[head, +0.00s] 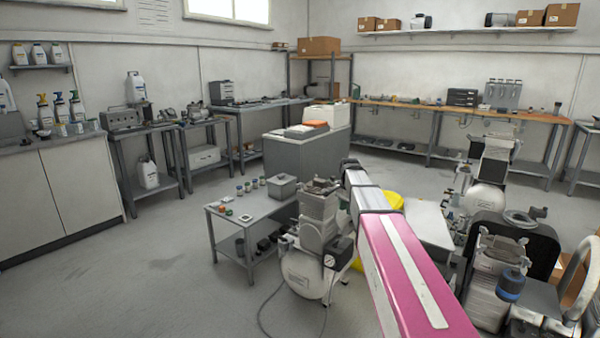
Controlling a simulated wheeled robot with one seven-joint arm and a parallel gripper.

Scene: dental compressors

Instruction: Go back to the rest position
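My arm, with a pink link and pale grey links beyond it, reaches from the bottom right toward the middle of the head view. My gripper (349,164) is at the far, dark end of the arm, seen small and from behind. Its fingers cannot be made out, so whether it is open or holds anything does not show. The arm's far part passes in front of a white compressor (303,273) and a yellow bin (393,200), hiding parts of them.
A low grey table (238,218) with a grey box (282,187) and small bottles stands left of the arm. More compressors (487,196) crowd the right side. A grey cabinet (295,156) stands behind. The floor (150,285) at the left front is clear.

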